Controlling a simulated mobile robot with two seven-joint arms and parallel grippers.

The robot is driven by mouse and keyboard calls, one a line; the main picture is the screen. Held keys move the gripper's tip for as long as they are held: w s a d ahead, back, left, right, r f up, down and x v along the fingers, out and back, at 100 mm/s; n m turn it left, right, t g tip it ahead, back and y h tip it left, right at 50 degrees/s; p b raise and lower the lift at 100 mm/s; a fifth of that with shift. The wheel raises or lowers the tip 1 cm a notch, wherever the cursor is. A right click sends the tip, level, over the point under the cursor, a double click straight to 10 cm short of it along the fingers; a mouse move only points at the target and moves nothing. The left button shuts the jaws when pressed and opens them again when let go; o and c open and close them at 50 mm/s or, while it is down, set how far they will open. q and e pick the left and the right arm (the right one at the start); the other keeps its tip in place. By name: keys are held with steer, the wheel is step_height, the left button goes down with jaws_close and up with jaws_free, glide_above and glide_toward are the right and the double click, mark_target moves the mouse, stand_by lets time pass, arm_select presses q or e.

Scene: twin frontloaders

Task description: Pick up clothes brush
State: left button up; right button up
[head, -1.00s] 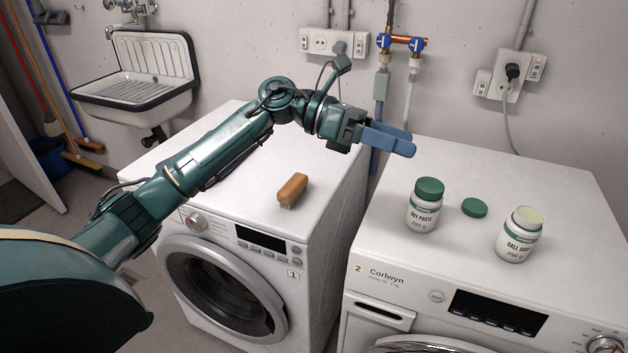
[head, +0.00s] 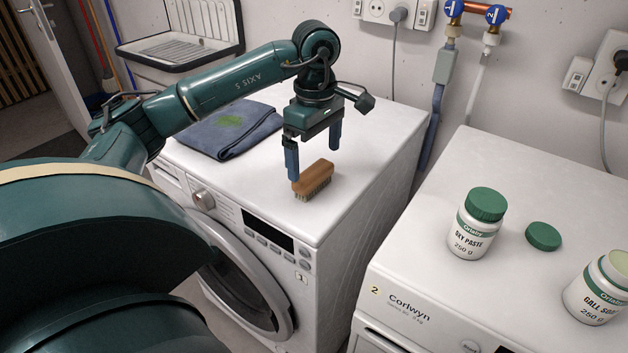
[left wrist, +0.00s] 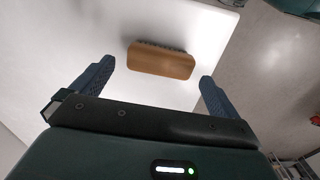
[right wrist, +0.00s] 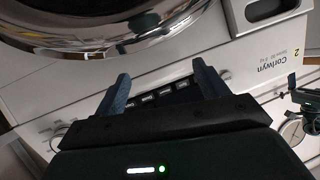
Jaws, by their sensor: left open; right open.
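The clothes brush (head: 314,179) has a brown wooden back and dark bristles. It lies bristles down on the top of washing machine 1, near its front edge. My left gripper (head: 313,164) points down above the brush, with its blue fingers apart. In the left wrist view the brush (left wrist: 161,60) lies ahead of the open fingers (left wrist: 155,84), centred between them and not gripped. My right gripper shows only in the right wrist view (right wrist: 158,86). It is open and empty, in front of machine 2's control panel.
A folded blue cloth (head: 206,140) with a green stain lies on machine 1 behind my left arm. On machine 2 (head: 440,262) stand an oxy paste jar (head: 474,228), a green lid (head: 543,236) and an open gall soap jar (head: 597,292). A gap separates the machines.

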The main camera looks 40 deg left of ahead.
mark_target(314, 170)
arm_select(q)
step_height(314, 170, down, 6)
steer(key=shift+s+a+r, duration=0.1)
steer(key=shift+r, duration=0.05)
stand_by(0.3)
steer(key=c, duration=0.7)
